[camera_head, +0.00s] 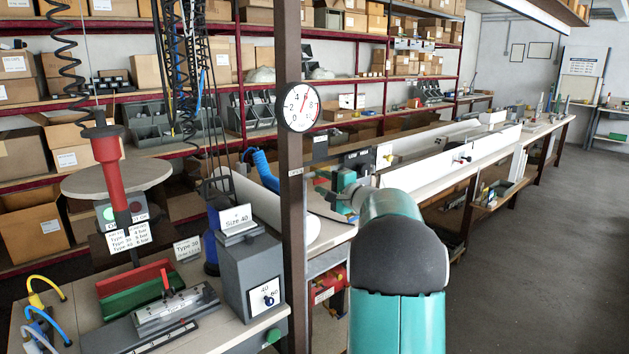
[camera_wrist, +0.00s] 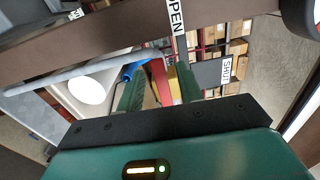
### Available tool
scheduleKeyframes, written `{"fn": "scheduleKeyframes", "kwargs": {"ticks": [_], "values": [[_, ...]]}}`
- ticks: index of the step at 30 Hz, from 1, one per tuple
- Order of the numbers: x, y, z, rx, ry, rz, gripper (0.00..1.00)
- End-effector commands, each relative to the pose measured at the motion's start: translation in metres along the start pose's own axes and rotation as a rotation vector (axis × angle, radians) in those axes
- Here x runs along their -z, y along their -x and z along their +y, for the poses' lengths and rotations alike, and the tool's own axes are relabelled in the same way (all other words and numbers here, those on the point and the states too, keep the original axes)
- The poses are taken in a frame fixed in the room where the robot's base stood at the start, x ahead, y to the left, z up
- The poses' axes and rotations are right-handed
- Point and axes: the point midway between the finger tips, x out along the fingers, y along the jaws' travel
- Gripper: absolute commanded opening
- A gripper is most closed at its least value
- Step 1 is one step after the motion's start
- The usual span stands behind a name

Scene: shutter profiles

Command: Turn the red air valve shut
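A red strip (camera_wrist: 159,80), which looks like the valve's lever, shows between my gripper's fingers in the wrist view, with a yellow strip (camera_wrist: 174,84) beside it. My gripper (camera_wrist: 160,86) has its two green fingers apart. I cannot tell whether either finger touches the red part. An OPEN label (camera_wrist: 176,17) is above the fingers and a SHUT label (camera_wrist: 227,71) is to their right. In the head view my gripper (camera_head: 338,196) is small, just right of the dark post, partly hidden by my arm. I cannot make out the valve there.
The dark post (camera_head: 291,185) carries a round pressure gauge (camera_head: 298,107) and stands close to my gripper. A workbench with a grey Size 40 box (camera_head: 252,272) and a red-handled press (camera_head: 108,165) is on the left. Open floor (camera_head: 545,240) lies right.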

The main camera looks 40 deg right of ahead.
Motion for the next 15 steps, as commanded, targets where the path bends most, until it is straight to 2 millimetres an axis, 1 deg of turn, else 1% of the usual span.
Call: {"fn": "scheduleKeyframes", "kwargs": {"ticks": [1, 3, 6, 9, 15], "values": [[-0.001, -0.011, 0.001, 0.000, -0.001, -0.004, 0.36], [-0.001, -0.021, 0.001, 0.000, 0.000, -0.003, 0.36], [0.000, -0.031, 0.001, 0.000, 0.001, -0.004, 0.36], [0.000, -0.036, 0.000, 0.000, 0.001, -0.003, 0.36], [0.000, -0.037, 0.000, 0.000, 0.000, -0.003, 0.36]]}}
